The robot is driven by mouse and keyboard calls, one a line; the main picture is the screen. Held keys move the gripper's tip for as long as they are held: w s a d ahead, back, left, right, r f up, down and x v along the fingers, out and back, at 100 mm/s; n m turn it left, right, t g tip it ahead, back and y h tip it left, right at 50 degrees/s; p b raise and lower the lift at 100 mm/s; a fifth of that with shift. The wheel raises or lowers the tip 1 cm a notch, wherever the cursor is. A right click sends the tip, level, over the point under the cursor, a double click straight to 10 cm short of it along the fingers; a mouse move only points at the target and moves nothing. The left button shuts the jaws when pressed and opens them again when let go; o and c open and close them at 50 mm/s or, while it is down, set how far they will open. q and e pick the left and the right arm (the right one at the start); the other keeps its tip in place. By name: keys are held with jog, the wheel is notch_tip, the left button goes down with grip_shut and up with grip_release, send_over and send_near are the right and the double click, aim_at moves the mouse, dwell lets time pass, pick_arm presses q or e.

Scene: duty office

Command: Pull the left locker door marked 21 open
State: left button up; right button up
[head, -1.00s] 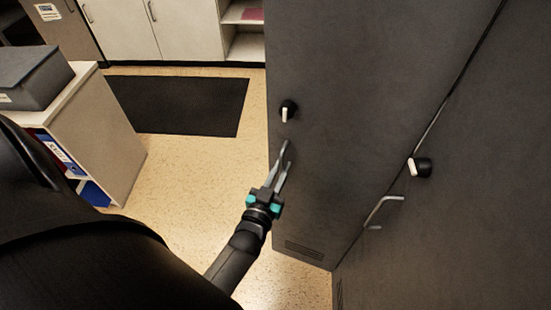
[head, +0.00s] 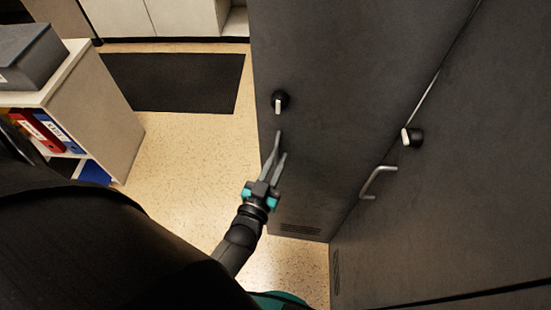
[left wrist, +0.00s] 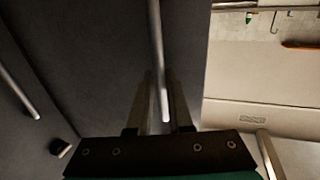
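The left locker door (head: 320,90) is grey with a round black knob (head: 280,102) near its free left edge. It stands ajar, swung out at an angle from the right locker door (head: 470,200). No number is readable. My left gripper (head: 275,153) is at the left door's handle, just below the knob. In the left wrist view the metal bar handle (left wrist: 157,50) runs between the two fingers, which close in on both sides of it. The door's inside is hidden. My right gripper is not in view.
The right door has its own knob (head: 412,137) and handle (head: 378,182), close to the seam. A low shelf with binders (head: 118,130) stands at the left. A black mat (head: 175,82) lies on open floor between shelf and door. White cabinets (head: 180,18) line the back.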

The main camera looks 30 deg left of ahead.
pick_arm(q)
jog(key=shift+o, duration=0.7)
jog(key=shift+d, duration=0.15)
jog(key=s+d, duration=0.2)
jog(key=s, duration=1.3)
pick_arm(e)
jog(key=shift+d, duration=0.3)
pick_arm(q)
jog(key=s+d+f+m+g+h+b, duration=0.1)
jog(key=s+f+g, duration=0.15)
jog(key=f, duration=0.55)
jog(key=s+d+f+m+g+h+b, duration=0.1)
jog(key=d+f+g, duration=0.15)
jog(key=f, duration=0.65)
jog(key=s+f+g+h+b, duration=0.15)
jog(key=f+g, duration=0.25)
jog(key=f, duration=0.4)
jog(key=s+a+f+m+g+b, duration=0.1)
jog(key=s+a+f+g, duration=0.1)
jog(key=s+f+g, duration=0.2)
jog(key=s+a+f+g+y+b, duration=0.1)
jog(key=s+a+f+g, duration=0.2)
jog(key=s+f, duration=0.5)
jog(key=shift+s+a+m+g, duration=0.2)
jog(key=shift+s+m+g, duration=0.2)
jog(key=shift+s, duration=0.4)
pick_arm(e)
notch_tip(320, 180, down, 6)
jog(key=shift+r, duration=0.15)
